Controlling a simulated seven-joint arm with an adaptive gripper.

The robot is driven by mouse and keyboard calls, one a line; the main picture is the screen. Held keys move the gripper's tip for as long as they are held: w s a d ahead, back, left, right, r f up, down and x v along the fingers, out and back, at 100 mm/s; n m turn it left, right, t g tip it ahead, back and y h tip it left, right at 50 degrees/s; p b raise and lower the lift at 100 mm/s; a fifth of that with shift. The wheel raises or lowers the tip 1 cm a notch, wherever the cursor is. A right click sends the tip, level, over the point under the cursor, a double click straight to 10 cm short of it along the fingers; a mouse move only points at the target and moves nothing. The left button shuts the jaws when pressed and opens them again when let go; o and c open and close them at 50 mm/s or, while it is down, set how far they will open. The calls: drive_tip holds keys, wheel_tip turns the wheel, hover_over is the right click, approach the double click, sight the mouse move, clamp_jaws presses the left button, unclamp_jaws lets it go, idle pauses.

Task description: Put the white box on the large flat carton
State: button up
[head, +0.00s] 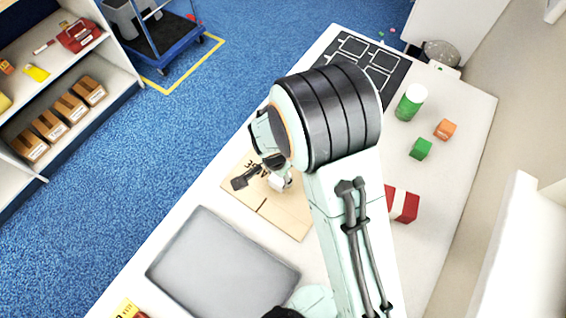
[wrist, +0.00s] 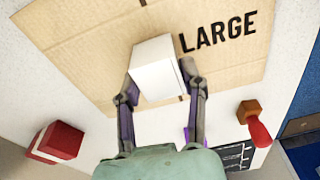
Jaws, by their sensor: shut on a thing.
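The white box (wrist: 157,68) is held between the two fingers of my gripper (wrist: 158,80) in the wrist view. The large flat carton (wrist: 85,55) lies behind it, brown with the printed word LARGE. In the head view the carton (head: 285,215) lies flat on the table, partly hidden by my arm. The white box (head: 279,183) shows small over the carton beside my gripper (head: 262,177). I cannot tell whether the box touches the carton or hangs just above it.
A grey tray (head: 222,265) lies near the carton. A red and white box (head: 402,204), a green block (head: 421,148), an orange block (head: 445,129) and a green bottle (head: 410,102) stand to the right. A black marked mat (head: 385,62) lies at the far end.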

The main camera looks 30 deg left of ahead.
sight(276, 181)
drive_tip(key=shift+f, duration=0.25)
drive_tip(key=shift+f, duration=0.15)
drive_tip(key=o, duration=1.2)
drive_tip(key=shift+c, duration=0.2)
wheel_tip(276, 181, up, 12)
drive_tip(key=s, duration=0.1)
drive_tip(key=shift+s, duration=0.25)
drive_tip(key=shift+r, duration=0.2)
